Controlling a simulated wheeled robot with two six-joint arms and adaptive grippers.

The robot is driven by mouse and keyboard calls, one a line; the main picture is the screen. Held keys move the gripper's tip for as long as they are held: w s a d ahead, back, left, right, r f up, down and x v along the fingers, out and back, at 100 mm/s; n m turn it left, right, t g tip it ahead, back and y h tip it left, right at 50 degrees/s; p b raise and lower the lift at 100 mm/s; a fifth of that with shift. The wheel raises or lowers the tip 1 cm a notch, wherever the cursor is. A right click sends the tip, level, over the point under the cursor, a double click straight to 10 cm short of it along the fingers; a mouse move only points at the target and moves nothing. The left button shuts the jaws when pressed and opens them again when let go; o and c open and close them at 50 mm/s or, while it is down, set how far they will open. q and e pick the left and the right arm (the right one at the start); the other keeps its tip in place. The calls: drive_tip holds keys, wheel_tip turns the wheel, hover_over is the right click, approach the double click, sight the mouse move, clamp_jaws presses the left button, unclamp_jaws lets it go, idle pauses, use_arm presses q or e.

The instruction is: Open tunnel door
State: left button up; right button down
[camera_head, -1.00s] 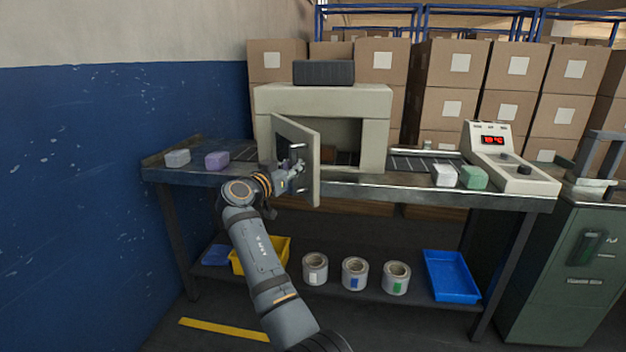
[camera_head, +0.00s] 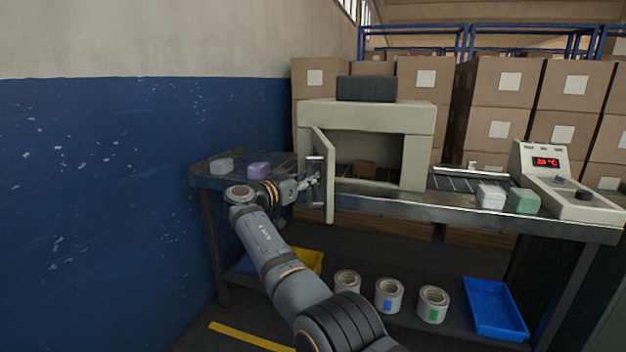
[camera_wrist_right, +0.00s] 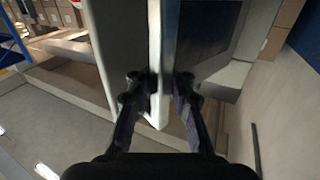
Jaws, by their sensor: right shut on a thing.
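The tunnel (camera_head: 365,115) is a cream box on the bench with a dark block on top. Its grey door (camera_head: 330,204) stands swung outward on the left side of the opening, seen at a steep angle. A metal handle (camera_head: 315,168) is on the door's face. My right gripper (camera_head: 313,181) is at this handle and shut on it. In the right wrist view, the fingers (camera_wrist_right: 160,84) close around an upright bar beside the pale door edge. My left gripper is not in view.
A control panel (camera_head: 566,183) stands at the right, beside white and green blocks. Tape rolls and bins are on the lower shelf. A blue wall (camera_head: 130,180) is at the left.

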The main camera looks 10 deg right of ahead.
drive_tip(key=shift+s+a+f, duration=0.1)
drive_tip(key=shift+f, duration=0.4)
drive_tip(key=c, duration=1.7)
unclamp_jaws()
drive_tip(key=o, duration=0.4)
drive_tip(key=shift+s+a+r, duration=0.1)
drive_tip(key=shift+s+r, duration=0.05)
drive_tip(key=shift+r, duration=0.15)
